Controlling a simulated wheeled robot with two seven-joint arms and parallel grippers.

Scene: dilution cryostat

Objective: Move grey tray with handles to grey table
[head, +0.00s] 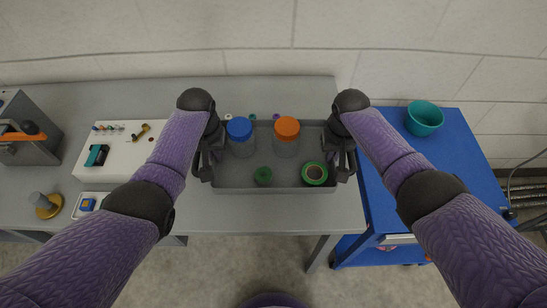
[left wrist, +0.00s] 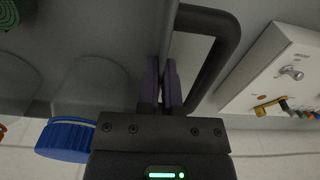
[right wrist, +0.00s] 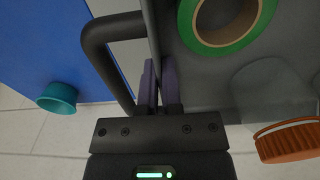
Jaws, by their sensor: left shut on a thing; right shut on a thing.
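The grey tray with handles (head: 235,180) is at the right end of the grey table (head: 290,213) in the head view. It holds a blue-lidded jar (head: 240,129), an orange-lidded jar (head: 286,129), a green roll of tape (head: 314,173) and a small green item (head: 263,175). My left gripper (left wrist: 166,75) is shut on the tray's left wall beside the black handle (left wrist: 225,50). My right gripper (right wrist: 159,75) is shut on the tray's right wall beside the other handle (right wrist: 95,45). I cannot tell whether the tray touches the table.
A white panel (head: 115,158) with small parts and a grey box with an orange handle (head: 25,135) are on the table's left. A blue cart (head: 455,150) with a teal bowl (head: 424,118) stands to the right. Small spools (head: 252,116) show behind the tray.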

